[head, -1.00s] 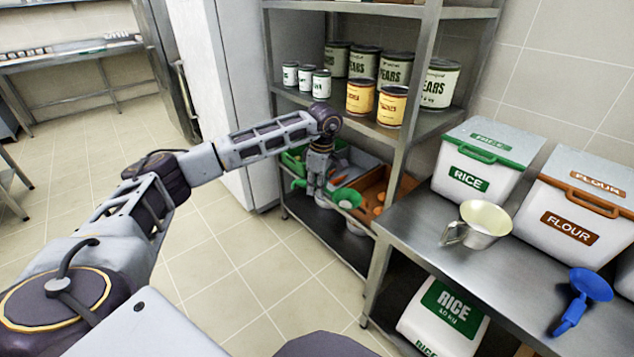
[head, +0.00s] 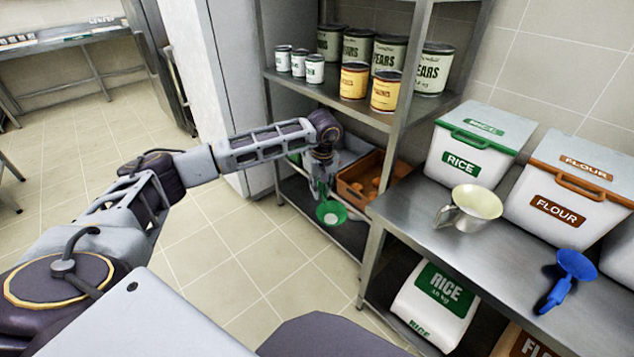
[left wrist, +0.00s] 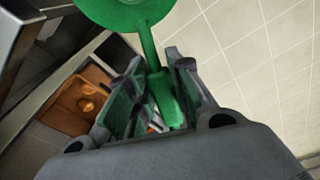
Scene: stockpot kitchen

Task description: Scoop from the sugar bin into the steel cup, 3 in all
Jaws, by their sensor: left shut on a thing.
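My left gripper (head: 322,188) is shut on the handle of a green scoop (head: 331,213). It hangs over the floor in front of the low shelf, left of the counter. In the left wrist view the green handle (left wrist: 165,98) sits between the fingers, with the bowl at the top edge. A pale patch shows in the bowl in the head view; I cannot tell for certain that it is sugar. A metal cup with a handle (head: 476,203) stands upright on the counter. No bin with a readable sugar label is in view. My right gripper is out of view.
A rice bin (head: 462,163) and a flour bin (head: 556,211) stand behind the cup, with another pale bin (head: 619,252) cut off at right. A blue scoop (head: 568,275) lies on the counter. An orange crate (head: 352,190) is on the low shelf. Cans fill the shelf above.

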